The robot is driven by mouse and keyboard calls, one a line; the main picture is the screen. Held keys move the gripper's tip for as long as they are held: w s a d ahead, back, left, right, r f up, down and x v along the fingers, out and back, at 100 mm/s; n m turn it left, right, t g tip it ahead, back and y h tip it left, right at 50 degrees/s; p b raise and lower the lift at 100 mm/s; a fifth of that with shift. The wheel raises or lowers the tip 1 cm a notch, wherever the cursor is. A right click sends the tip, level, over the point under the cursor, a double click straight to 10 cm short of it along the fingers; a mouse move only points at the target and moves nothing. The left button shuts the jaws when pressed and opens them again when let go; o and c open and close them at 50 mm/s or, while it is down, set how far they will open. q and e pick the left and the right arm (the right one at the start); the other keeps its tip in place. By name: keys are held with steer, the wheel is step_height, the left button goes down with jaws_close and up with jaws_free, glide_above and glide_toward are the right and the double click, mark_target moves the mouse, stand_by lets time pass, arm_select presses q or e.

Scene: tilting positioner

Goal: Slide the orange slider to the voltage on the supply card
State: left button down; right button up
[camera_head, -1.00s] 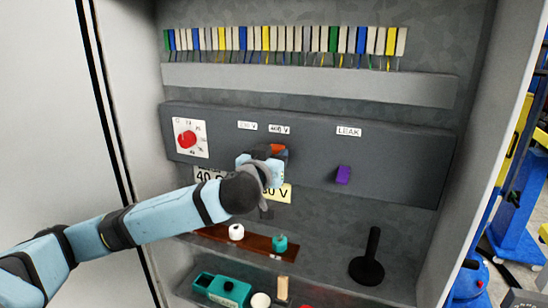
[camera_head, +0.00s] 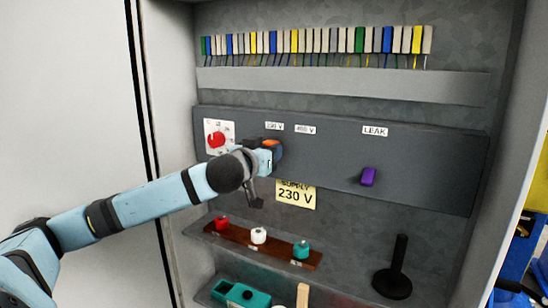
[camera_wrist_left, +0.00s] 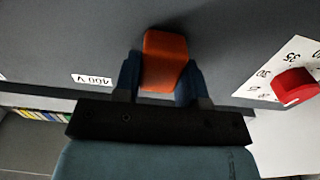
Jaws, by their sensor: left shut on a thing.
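The orange slider (camera_head: 271,143) sits on the dark grey panel, just below the "230 V" label (camera_head: 274,126) and left of the "400 V" label (camera_head: 305,129). My left gripper (camera_head: 266,152) is shut on it. In the left wrist view the orange slider (camera_wrist_left: 165,62) stands between the two fingers of my left gripper (camera_wrist_left: 160,82), with the upside-down "400 V" label (camera_wrist_left: 92,80) to the left. The "230 V" label is not visible there. The yellow supply card (camera_head: 295,195) below the panel reads 230 V. My right gripper is not in view.
A red knob (camera_head: 216,140) on a white dial is left of the slider. A purple switch (camera_head: 368,176) sits under the "LEAK" label (camera_head: 375,131). Below are a brown rack (camera_head: 262,243) with red, white and teal knobs, and a black upright handle (camera_head: 396,268).

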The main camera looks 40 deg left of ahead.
arm_select(q)
steer(key=shift+a, duration=0.1)
steer(key=c, duration=1)
jaws_free()
steer(key=o, duration=0.3)
steer(key=shift+a, duration=0.25)
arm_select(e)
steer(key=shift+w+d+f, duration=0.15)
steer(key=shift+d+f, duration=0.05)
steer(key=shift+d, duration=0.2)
